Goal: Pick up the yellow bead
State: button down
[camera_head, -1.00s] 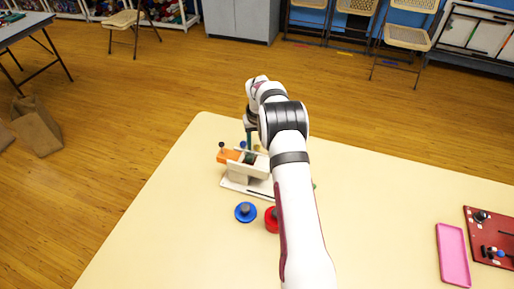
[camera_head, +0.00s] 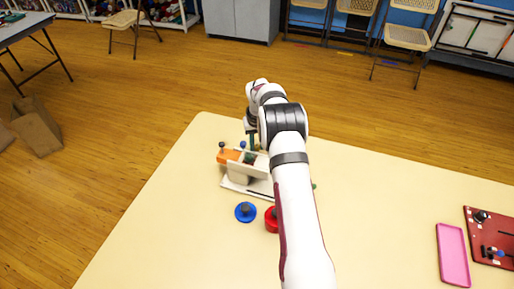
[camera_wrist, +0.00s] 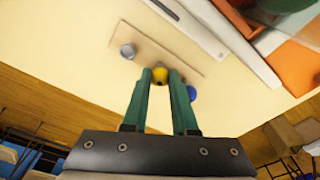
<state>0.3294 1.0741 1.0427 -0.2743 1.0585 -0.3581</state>
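The yellow bead (camera_wrist: 160,74) shows in the wrist view between the tips of my gripper's two green fingers (camera_wrist: 161,77). One finger is on each side of it, with little or no gap; I cannot tell if both touch it. The bead is in line with a grey bead (camera_wrist: 127,51) to its left and a blue bead (camera_wrist: 191,92) to its right, along a tan strip (camera_wrist: 186,62) on the table. In the head view my gripper (camera_head: 251,148) points down at the far edge of the table, behind a white stand; the arm hides part of this area.
A white stand with an orange block (camera_head: 228,156) is close to my gripper. A blue disc (camera_head: 246,212) and a red disc (camera_head: 271,220) with knobs lie nearer. A pink tray (camera_head: 453,255) and a dark red board (camera_head: 483,254) are at the right. The table between is clear.

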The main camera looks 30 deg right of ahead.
notch_tip(320, 180, up, 7)
jog(key=shift+r, duration=0.3)
dwell(0.4)
